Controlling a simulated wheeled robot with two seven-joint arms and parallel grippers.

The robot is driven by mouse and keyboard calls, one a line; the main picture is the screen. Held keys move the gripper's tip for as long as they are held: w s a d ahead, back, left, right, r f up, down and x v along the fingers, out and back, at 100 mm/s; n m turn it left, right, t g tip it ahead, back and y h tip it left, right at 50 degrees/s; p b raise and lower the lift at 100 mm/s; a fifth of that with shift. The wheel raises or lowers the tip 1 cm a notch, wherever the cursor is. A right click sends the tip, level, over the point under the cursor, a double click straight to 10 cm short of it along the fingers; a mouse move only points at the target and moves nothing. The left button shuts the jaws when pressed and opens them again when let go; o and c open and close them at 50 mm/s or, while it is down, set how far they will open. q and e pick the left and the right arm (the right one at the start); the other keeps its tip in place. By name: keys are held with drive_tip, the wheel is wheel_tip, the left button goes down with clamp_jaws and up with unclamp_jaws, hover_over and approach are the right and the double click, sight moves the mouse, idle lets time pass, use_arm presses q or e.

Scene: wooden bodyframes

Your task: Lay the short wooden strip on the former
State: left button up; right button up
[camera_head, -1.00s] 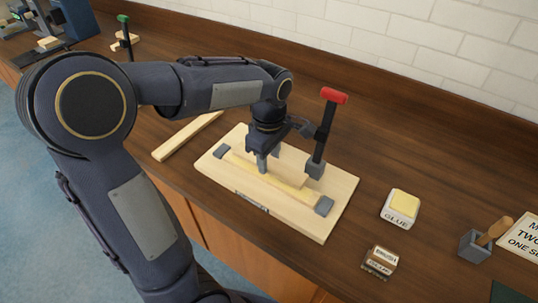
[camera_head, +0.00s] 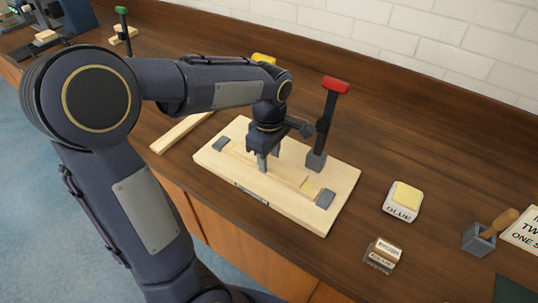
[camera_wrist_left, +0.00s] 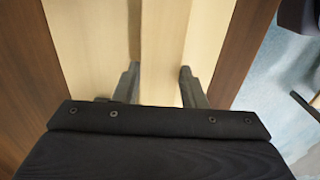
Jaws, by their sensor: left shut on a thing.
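The former is a pale board (camera_head: 318,218) on the bench, with a grey block (camera_head: 326,198) near its right end and another (camera_head: 221,145) near its left end. My left gripper (camera_head: 263,164) is low over its middle, shut on a narrow pale wooden strip (camera_head: 291,178). In the left wrist view the strip (camera_wrist_left: 163,45) passes between the fingers (camera_wrist_left: 160,88). Whether it touches the former is unclear. My right gripper is out of view.
A red-handled clamp (camera_head: 322,130) stands at the former's back edge, close right of my gripper. Another wooden strip (camera_head: 181,132) lies left of the board. A glue pot (camera_head: 403,202) and a small labelled box (camera_head: 383,255) stand to the right.

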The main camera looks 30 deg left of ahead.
use_arm(q)
drive_tip(key=shift+f, duration=0.2)
idle(0.5)
drive_tip(key=o, duration=1.1)
drive_tip(key=shift+r, duration=0.1)
wheel_tip(320, 180, up, 8)
drive_tip(key=shift+f, duration=0.15)
drive_tip(key=shift+s, duration=0.1)
drive_tip(key=s+d+f+m+t+h, duration=0.1)
drive_tip(key=s+m+t, duration=0.1)
drive_tip(key=s+m, duration=0.3)
drive_tip(key=s+d+f+m+t+h, duration=0.1)
drive_tip(key=s+f+m, duration=0.1)
drive_tip(key=s+m, duration=0.3)
drive_tip(key=s+d+f+m+t+h, duration=0.1)
drive_tip(key=s+d+m+t, duration=0.1)
drive_tip(key=s+m, duration=0.3)
drive_tip(key=shift+s+f+m+t+h, duration=0.2)
drive_tip(key=shift+s+m+t+h, duration=0.15)
drive_tip(key=shift+s, duration=0.55)
